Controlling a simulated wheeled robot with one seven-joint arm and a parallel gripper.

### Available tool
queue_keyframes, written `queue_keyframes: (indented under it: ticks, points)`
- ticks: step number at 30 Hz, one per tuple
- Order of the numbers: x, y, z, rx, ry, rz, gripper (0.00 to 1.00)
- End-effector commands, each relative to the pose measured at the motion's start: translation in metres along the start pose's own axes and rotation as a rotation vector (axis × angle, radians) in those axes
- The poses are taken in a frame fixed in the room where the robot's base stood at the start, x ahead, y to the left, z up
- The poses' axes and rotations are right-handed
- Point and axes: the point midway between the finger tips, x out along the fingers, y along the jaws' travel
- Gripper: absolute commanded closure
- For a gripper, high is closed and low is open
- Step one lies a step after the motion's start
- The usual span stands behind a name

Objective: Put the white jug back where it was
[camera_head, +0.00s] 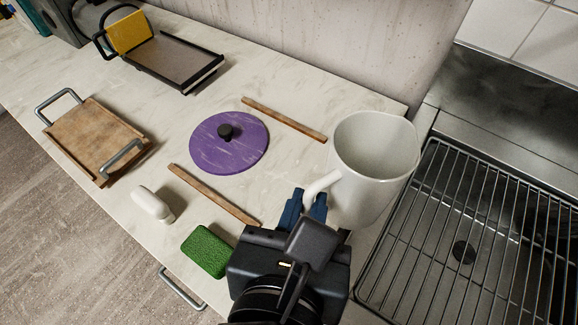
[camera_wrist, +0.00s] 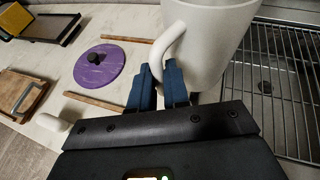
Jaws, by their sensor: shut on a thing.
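The white jug (camera_head: 374,160) is upright at the right end of the counter, beside the metal sink area. Its handle points toward my gripper (camera_head: 306,206). My gripper's blue fingers are shut on the jug's handle, which also shows between the fingertips in the wrist view. The jug (camera_wrist: 209,45) fills the upper middle of the wrist view, and my gripper (camera_wrist: 159,84) is just below it. The jug's base is partly hidden by my gripper, so I cannot tell whether it touches the counter.
A purple lid (camera_head: 229,143) lies between two wooden sticks (camera_head: 284,119) (camera_head: 214,195). A green sponge (camera_head: 206,251) and a white object (camera_head: 152,204) lie near the front edge. A wooden tray (camera_head: 92,138) and a dark tray (camera_head: 173,62) stand left. A wire rack (camera_head: 480,230) covers the right.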

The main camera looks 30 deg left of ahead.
Motion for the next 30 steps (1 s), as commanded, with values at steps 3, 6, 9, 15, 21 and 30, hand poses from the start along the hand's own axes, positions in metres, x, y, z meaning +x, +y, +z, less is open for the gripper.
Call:
queue_keyframes:
  ticks: [3,6,9,15,21,30]
  points:
    - [0.0,0.001,0.0,0.0,0.0,0.0,1.0]
    - [0.003,0.007,-0.002,-0.002,0.0,0.001,1.0]
    - [0.011,0.023,-0.008,-0.003,0.0,0.004,1.0]
    - [0.033,0.064,-0.024,-0.002,0.0,0.004,1.0]
    - [0.052,0.099,-0.037,-0.001,0.0,0.002,1.0]
    - [0.065,0.115,-0.053,-0.004,0.001,0.0,1.0]
